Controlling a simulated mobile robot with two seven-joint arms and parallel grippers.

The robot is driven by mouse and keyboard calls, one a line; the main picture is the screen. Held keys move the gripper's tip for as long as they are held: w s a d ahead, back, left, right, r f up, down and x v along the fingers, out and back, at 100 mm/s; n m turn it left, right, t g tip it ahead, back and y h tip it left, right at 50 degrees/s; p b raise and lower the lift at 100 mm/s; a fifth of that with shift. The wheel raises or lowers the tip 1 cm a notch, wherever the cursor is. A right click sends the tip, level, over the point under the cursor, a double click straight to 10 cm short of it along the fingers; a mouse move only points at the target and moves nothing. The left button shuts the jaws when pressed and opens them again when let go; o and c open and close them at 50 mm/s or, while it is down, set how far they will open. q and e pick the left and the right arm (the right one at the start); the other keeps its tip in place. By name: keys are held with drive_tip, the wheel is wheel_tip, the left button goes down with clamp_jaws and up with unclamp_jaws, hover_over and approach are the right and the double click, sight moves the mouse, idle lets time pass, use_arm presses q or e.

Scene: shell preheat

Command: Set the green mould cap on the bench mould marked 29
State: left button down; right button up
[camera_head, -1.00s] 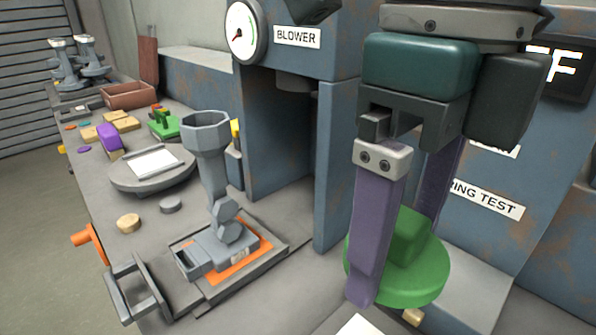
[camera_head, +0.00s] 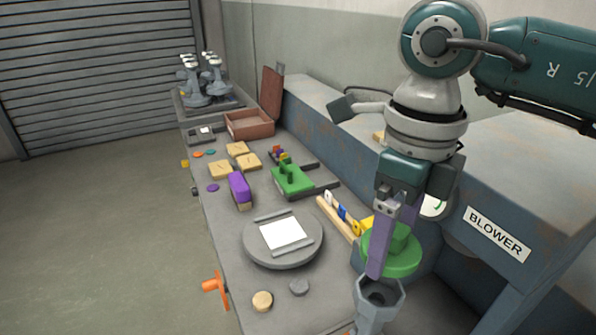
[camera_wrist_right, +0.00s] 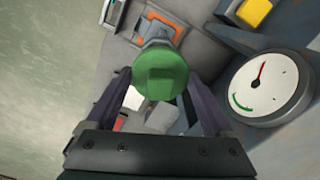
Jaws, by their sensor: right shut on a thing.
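The green mould cap (camera_head: 402,262) is a round disc with a raised block on top. My right gripper (camera_head: 384,258) is shut on that block, its purple fingers on either side; it also shows in the wrist view (camera_wrist_right: 158,98). The cap appears just behind and above the open hexagonal mouth of a grey mould (camera_head: 378,306), and I cannot tell whether they touch. In the wrist view, the cap (camera_wrist_right: 160,75) partly covers the mould (camera_wrist_right: 155,28). No number 29 is readable on the mould. My left gripper is not in view.
The blower cabinet (camera_head: 500,240) and its gauge (camera_wrist_right: 262,88) stand close to my right gripper. A round grey plate with a white sheet (camera_head: 284,240), a purple block (camera_head: 240,188) and a green block piece (camera_head: 292,181) are on the bench. Grey moulds (camera_head: 205,82) stand at its far end.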

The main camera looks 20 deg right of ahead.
sight(398, 230)
drive_tip(key=shift+s+f+b, duration=0.15)
drive_tip(key=shift+f+b, duration=0.45)
drive_tip(key=shift+f, duration=0.25)
drive_tip(key=shift+f+b, duration=1.55)
drive_tip(key=shift+f, duration=0.4)
drive_tip(key=shift+f+b, duration=0.65)
drive_tip(key=shift+b, duration=0.05)
drive_tip(key=o, duration=1.1)
drive_tip(key=shift+c, duration=0.2)
drive_tip(key=shift+r, duration=0.1)
wheel_tip(398, 230, up, 11)
drive_tip(key=p, duration=0.9)
